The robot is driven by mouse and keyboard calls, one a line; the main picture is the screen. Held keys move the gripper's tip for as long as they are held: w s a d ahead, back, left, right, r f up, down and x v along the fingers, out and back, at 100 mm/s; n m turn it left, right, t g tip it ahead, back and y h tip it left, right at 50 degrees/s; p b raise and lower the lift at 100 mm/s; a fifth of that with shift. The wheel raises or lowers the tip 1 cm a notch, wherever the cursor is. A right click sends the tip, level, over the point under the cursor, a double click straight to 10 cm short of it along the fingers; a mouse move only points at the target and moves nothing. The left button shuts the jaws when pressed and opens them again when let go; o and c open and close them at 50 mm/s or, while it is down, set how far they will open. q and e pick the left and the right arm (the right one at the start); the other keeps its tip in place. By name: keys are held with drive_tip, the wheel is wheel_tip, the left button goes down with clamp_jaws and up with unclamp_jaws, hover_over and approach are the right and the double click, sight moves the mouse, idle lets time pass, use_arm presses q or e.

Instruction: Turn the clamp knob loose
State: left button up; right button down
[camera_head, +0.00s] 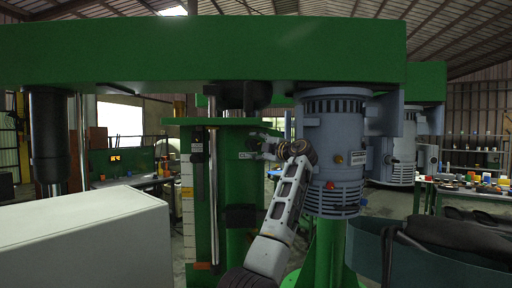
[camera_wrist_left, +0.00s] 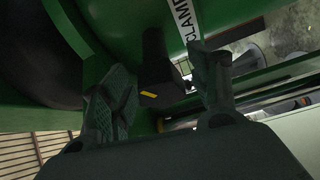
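The clamp knob (camera_wrist_left: 160,75) is a dark block with a yellow mark in the left wrist view. It is on a green machine part, beside a white label reading CLAMP (camera_wrist_left: 183,14). My left gripper (camera_wrist_left: 160,72) is open, with one finger on each side of the knob and a visible gap at the right finger. Whether the left finger touches it is unclear. In the head view my left gripper (camera_head: 262,148) is at the green column, just right of a small white label (camera_head: 245,155); the knob is too small to make out there. My right gripper is not in view.
A grey motor housing (camera_head: 334,150) stands close to the right of my left wrist. A green beam (camera_head: 200,50) crosses above. A white box (camera_head: 85,240) fills the lower left, and a dark teal tub (camera_head: 375,250) is at lower right.

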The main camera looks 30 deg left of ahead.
use_arm(q)
drive_tip(key=shift+d, duration=0.1)
drive_tip(key=v, duration=1.1)
drive_tip(key=shift+s+d, duration=0.2)
drive_tip(key=shift+d, duration=0.2)
idle(0.6)
